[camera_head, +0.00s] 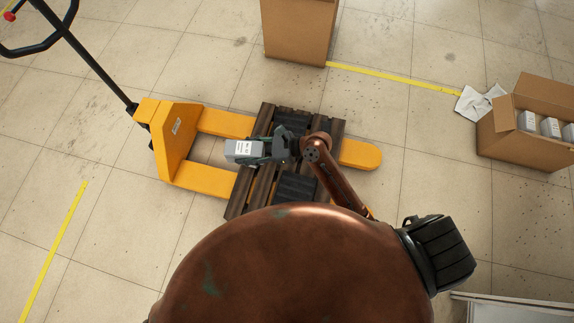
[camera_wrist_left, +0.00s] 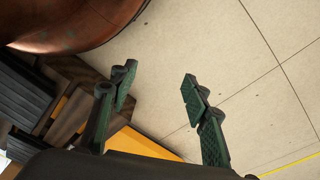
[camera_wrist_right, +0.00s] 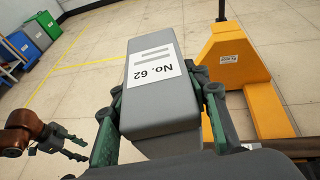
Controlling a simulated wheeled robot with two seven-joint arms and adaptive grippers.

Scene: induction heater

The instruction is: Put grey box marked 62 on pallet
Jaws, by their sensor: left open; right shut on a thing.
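The grey box marked 62 (camera_wrist_right: 155,85) is held in my right gripper (camera_wrist_right: 160,105), with its white "No. 62" label facing up in the right wrist view. In the head view the box (camera_head: 243,151) extends left from my right gripper (camera_head: 268,149), over the left edge of the brown wooden pallet (camera_head: 239,196). Its height above the pallet is hard to judge. My left gripper (camera_wrist_left: 155,88) is open and empty in the left wrist view, with floor showing between its fingers. It also shows at the left of the right wrist view (camera_wrist_right: 76,147).
The pallet rests on a yellow pallet jack (camera_head: 178,141). Dark ribbed pieces (camera_head: 296,187) show on the pallet. A tall cardboard box (camera_head: 297,30) stands beyond. An open carton (camera_head: 520,135) with grey boxes stands right, beside crumpled paper (camera_head: 480,101).

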